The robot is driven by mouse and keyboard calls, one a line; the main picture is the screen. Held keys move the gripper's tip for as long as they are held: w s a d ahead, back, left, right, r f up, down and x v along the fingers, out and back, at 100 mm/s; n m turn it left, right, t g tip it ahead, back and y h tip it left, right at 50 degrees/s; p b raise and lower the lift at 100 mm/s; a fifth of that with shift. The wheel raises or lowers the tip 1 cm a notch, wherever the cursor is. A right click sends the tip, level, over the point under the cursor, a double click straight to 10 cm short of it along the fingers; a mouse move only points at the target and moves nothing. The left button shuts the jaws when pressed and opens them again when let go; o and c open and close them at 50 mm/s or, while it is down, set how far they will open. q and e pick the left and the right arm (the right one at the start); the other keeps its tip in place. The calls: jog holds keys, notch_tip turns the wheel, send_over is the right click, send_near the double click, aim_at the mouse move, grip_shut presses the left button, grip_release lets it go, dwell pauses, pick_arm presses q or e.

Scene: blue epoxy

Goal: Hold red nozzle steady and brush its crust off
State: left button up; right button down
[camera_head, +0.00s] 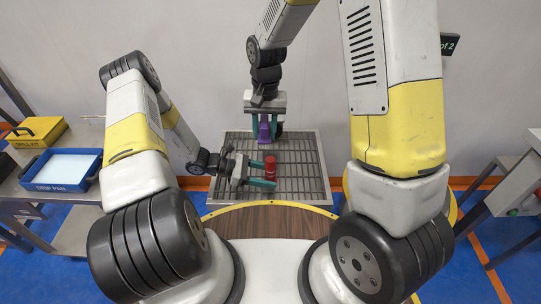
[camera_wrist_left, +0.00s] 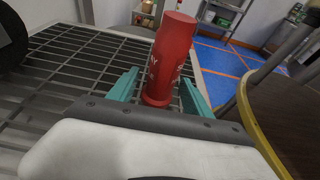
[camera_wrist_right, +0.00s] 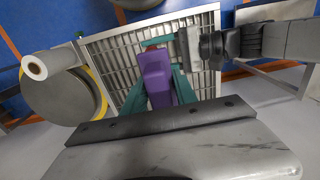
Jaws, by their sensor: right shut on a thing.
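The red nozzle (camera_head: 270,168) stands upright on the metal grate (camera_head: 310,186). In the left wrist view the nozzle (camera_wrist_left: 172,58) is a red cylinder with pale lettering and a wider foot; I cannot make out crust. My left gripper (camera_head: 268,174) is open, its teal fingers on either side of the nozzle's lower part with gaps visible. My right gripper (camera_head: 264,134) is shut on a purple brush (camera_head: 264,127), held behind the nozzle and apart from it. The brush (camera_wrist_right: 155,76) also shows in the right wrist view; its bristles are hidden there.
A blue tray (camera_head: 62,170) with a pale inside and a yellow box (camera_head: 38,131) sit on a metal side table at the left. A grey bench (camera_head: 512,190) stands at the right. A curved wooden top (camera_head: 275,221) with yellow edge lies in front of the grate.

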pick_arm(q)
jog(key=v, duration=1.2)
dwell(0.3)
